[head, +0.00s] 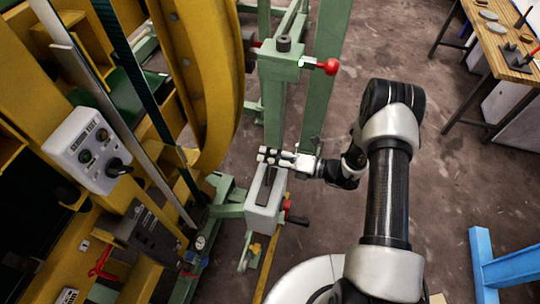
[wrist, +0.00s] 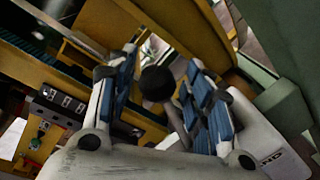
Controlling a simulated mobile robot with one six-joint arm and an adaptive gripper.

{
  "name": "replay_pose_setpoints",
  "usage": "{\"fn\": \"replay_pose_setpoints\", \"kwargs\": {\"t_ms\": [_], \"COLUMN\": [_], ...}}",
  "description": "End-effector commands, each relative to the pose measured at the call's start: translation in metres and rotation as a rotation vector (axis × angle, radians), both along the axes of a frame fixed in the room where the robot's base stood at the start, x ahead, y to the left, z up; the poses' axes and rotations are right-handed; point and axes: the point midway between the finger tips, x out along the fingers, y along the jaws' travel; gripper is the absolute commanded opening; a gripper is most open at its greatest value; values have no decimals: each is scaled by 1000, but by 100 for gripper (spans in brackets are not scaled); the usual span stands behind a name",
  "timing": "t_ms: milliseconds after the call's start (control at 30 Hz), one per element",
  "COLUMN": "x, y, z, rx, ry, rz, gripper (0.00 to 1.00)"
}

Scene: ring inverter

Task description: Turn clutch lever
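A light grey box (head: 262,213) with a dark slot in its top stands on the green frame, just below my gripper (head: 272,157) in the head view. In the wrist view, a round black knob (wrist: 157,83) on a short stem, which looks like the clutch lever's end, sits between the blue-padded fingers of my gripper (wrist: 160,92). The fingers stand apart on either side of it, with a small gap seeming to show. Whether either pad touches it is hard to tell. In the head view my gripper hides most of the lever.
A red-knobbed lever (head: 327,66) juts from the green post above. A grey control box (head: 88,150) with a black handle is on the yellow machine (head: 195,60) at left. A wooden workbench (head: 505,45) stands at upper right. Open floor (head: 450,175) lies right of my arm.

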Motion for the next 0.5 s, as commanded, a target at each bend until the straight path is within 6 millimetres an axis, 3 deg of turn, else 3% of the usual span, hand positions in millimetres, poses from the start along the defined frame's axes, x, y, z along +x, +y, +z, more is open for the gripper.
{"fn": "replay_pose_setpoints", "kwargs": {"t_ms": [333, 500], "x": [0, -8], "y": [-4, -27], "z": [1, 4], "rx": [-2, -2], "ry": [-4, -5], "rz": [-4, -8], "gripper": [48, 48]}}
